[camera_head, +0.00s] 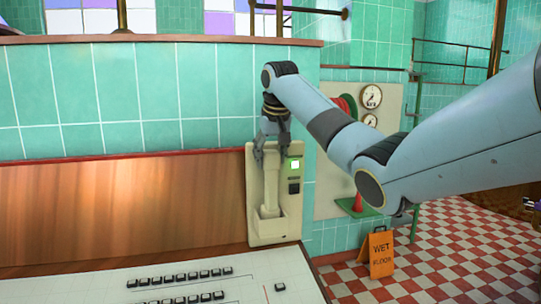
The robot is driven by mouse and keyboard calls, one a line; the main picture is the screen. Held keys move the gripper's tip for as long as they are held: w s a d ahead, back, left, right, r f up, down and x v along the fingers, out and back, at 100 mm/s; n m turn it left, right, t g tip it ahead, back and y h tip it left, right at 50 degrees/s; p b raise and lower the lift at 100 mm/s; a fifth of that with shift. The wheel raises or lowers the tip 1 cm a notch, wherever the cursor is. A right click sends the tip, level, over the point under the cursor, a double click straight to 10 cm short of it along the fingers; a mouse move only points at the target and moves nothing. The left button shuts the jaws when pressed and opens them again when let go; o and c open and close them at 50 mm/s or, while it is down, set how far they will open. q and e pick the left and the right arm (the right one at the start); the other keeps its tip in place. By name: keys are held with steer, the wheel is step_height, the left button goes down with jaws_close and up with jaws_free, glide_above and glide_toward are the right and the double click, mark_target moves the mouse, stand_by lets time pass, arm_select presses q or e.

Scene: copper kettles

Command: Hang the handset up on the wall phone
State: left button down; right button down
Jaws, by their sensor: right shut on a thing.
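The cream wall phone (253,214) is mounted upright at the end of the wood panel, below the green tiles. It has a small lit square and a dark part on its right side. The cream handset (269,195) stands upright in front of the phone, its lower end at the cup-like bottom of the phone. I cannot tell whether it is seated there or just in front. My right gripper (271,152) reaches down from above and is shut on the handset's upper part, which the fingers partly hide. My left gripper is not in view.
A white desk panel (240,292) with rows of black keys lies in front. An orange wet-floor sign (381,254) stands on the red and white checkered floor to the right. Gauges (371,96) hang on the wall behind my right arm.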

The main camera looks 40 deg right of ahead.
steer(key=shift+f, duration=0.65)
steer(key=c, duration=0.5)
jaws_free()
steer(key=shift+c, duration=0.2)
steer(key=shift+o, duration=0.3)
steer(key=p+v, duration=0.5)
steer(key=p, duration=0.1)
steer(key=shift+s+r, duration=0.1)
steer(key=shift+r, duration=0.25)
steer(key=shift+a+r, duration=0.1)
steer(key=shift+r, duration=0.05)
steer(key=shift+v, duration=0.95)
steer(key=shift+s, duration=0.15)
